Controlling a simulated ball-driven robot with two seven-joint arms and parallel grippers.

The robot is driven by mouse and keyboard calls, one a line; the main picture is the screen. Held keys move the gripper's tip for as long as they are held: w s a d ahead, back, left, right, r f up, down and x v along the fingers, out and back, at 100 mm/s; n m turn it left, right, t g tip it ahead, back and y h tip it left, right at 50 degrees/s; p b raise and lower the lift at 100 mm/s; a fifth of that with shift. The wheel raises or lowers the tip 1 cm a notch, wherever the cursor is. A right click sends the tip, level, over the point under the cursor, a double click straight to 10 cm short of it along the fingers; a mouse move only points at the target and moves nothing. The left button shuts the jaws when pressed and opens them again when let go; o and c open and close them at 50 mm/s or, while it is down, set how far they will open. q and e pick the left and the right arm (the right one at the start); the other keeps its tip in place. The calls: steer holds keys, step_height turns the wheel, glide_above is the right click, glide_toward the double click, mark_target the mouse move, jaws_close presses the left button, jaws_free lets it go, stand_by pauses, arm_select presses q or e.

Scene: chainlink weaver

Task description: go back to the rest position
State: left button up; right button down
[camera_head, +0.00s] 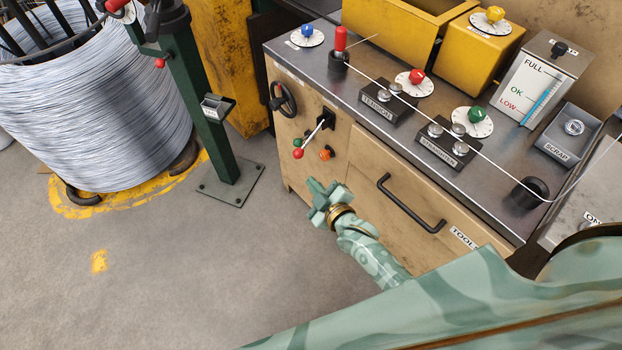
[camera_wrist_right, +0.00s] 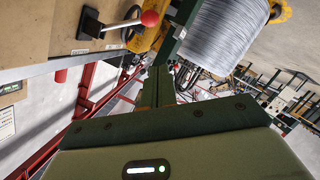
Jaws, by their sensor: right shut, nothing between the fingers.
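My right gripper (camera_head: 316,192) is pale green and hangs in front of the wooden cabinet (camera_head: 365,155), below the red-knobbed lever (camera_head: 312,140). Its fingers are together with nothing between them. In the right wrist view the dark closed fingers (camera_wrist_right: 158,86) point away from the camera, and the red-knobbed lever (camera_wrist_right: 148,19) shows beyond them at the upper left, apart from the fingers. My left gripper is not in view.
A handwheel (camera_head: 284,98) and a black drawer handle (camera_head: 410,203) stick out of the cabinet front. A green post (camera_head: 205,110) and a big wire coil (camera_head: 105,100) stand at the left. The grey floor (camera_head: 190,270) between is clear.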

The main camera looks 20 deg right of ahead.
stand_by(0.5)
steer(key=s+d+f+m+g+h, duration=0.15)
steer(key=s+f+m+g, duration=0.5)
steer(key=s+f, duration=1.25)
steer(key=s+d+f+g, duration=0.2)
steer(key=s+f, duration=0.1)
steer(key=s, duration=0.6)
steer(key=s+d+f+g, duration=0.2)
steer(key=s+f+g, duration=0.1)
steer(key=s, duration=0.6)
steer(key=s+d+f+g, duration=0.2)
steer(key=s+f+g, duration=0.1)
steer(key=s, duration=0.6)
steer(key=shift+f+n+h, duration=0.15)
steer(key=shift+n+h, duration=0.2)
